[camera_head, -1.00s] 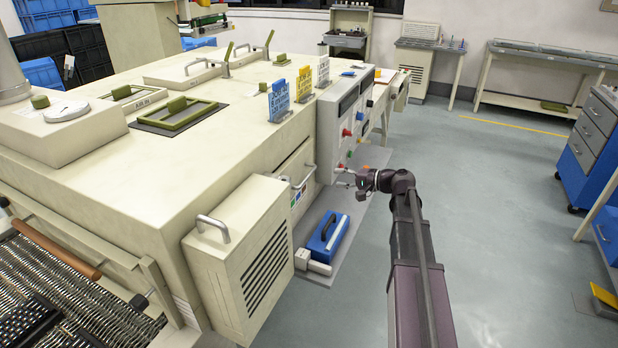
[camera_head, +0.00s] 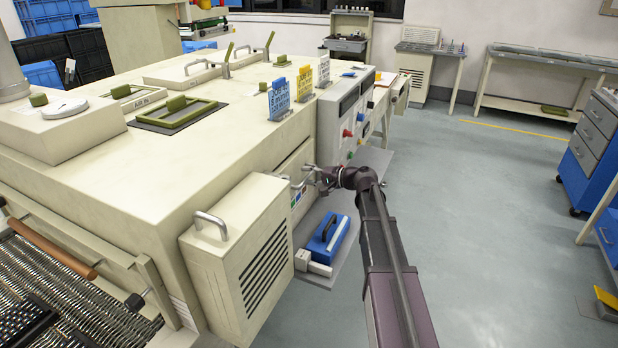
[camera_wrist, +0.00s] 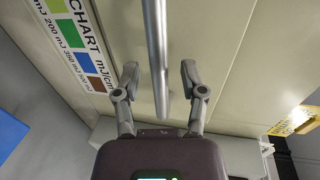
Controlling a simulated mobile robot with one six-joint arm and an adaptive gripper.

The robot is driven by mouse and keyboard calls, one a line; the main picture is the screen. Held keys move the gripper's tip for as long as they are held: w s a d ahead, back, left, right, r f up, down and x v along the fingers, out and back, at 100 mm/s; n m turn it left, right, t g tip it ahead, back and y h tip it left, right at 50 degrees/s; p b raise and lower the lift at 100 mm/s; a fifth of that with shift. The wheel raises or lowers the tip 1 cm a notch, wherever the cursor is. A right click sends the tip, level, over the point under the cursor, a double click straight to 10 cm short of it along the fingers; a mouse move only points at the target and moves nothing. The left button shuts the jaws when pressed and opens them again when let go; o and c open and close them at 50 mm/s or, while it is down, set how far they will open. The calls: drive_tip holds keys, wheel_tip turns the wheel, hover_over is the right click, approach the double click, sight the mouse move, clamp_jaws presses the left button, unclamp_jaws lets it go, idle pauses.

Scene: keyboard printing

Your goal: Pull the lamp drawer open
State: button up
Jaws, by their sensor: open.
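My gripper (camera_wrist: 159,78) is open, with one finger on each side of the handle's lower end and space showing on both sides. In the head view, my gripper (camera_head: 311,178) is at the drawer front and partly hides the handle.
A vented cream box (camera_head: 240,262) with a top handle projects left of the drawer. A blue-and-white device (camera_head: 325,240) sits on a grey shelf below. The control panel (camera_head: 350,118) with coloured knobs stands to the right. A colour chart (camera_wrist: 75,40) is beside the handle.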

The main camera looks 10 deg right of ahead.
clamp_jaws()
drive_tip(key=shift+s, duration=0.2)
idle(0.3)
